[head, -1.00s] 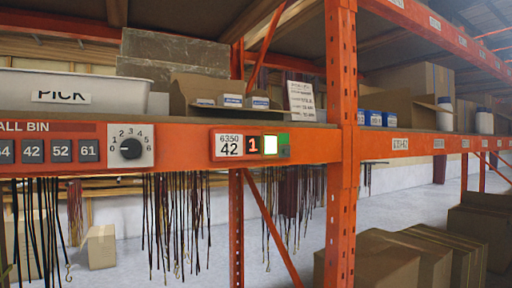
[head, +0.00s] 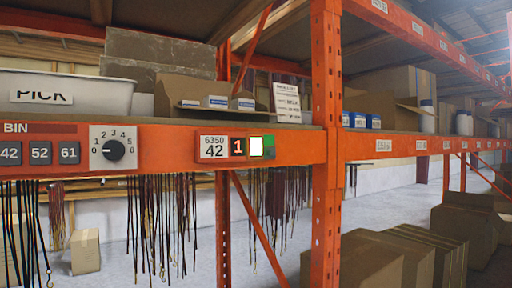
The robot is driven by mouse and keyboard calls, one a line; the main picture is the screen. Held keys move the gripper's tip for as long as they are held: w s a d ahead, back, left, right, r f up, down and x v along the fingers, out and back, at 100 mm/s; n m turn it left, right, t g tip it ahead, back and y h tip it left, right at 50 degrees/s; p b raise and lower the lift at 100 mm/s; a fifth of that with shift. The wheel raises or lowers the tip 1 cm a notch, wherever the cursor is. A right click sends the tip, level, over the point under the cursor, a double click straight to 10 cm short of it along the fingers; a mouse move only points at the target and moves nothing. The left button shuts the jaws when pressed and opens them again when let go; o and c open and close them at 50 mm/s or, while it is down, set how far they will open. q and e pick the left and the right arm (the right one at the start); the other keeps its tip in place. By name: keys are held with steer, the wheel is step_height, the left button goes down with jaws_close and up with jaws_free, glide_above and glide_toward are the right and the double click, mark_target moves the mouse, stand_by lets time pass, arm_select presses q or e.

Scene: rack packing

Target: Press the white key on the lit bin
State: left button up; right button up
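The lit bin label on the orange shelf beam reads 6350 and 42 (head: 214,147). Neither of my grippers is in view.
Left on the beam are a dial (head: 113,150) and grey number keys (head: 40,153). A white PICK tote (head: 60,95) stands above. An orange upright (head: 326,150) rises right of the key. Cords (head: 165,215) hang below the beam. Cartons (head: 375,260) stand lower right.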

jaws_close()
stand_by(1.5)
